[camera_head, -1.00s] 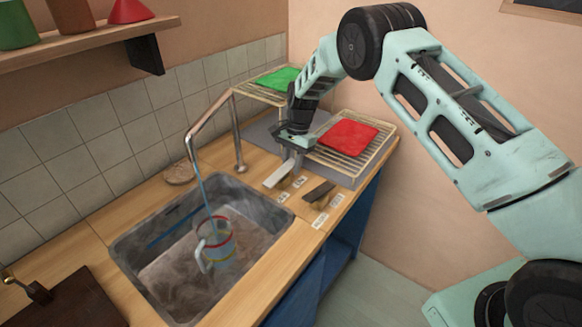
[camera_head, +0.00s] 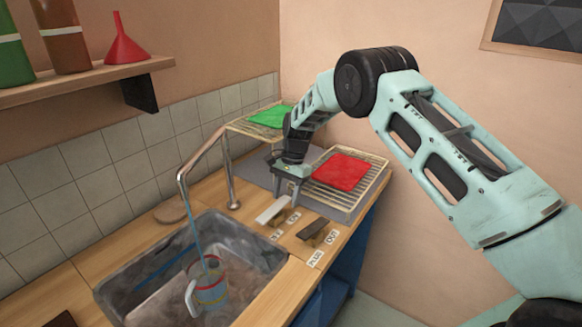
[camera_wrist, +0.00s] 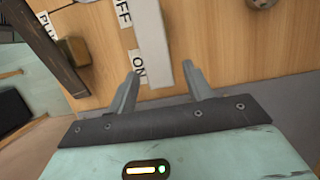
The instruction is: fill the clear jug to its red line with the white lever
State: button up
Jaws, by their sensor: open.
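The clear jug (camera_head: 209,294) stands upright in the sink under the tap, with its handle to the left and a red line around it. A thin blue stream (camera_head: 198,240) runs from the tap into it. The water level inside is too small to tell surely. The white lever (camera_head: 272,210) is on the counter right of the sink; in the wrist view the white lever (camera_wrist: 157,45) has its end beside the ON label. My gripper (camera_head: 287,194) is open at that end; in the wrist view its fingertips (camera_wrist: 162,64) are on either side of the lever, apart from it.
A dark brown lever (camera_head: 316,231) with a PLUG OUT label sits right of the white one. A rack with a red cloth (camera_head: 342,169) and another with a green cloth (camera_head: 269,116) stand behind. The tap (camera_head: 206,163) arches over the sink (camera_head: 118,290).

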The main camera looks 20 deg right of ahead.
jog(key=b+v, duration=0.2)
jog(key=v, duration=1.3)
jog(key=shift+r, duration=0.35)
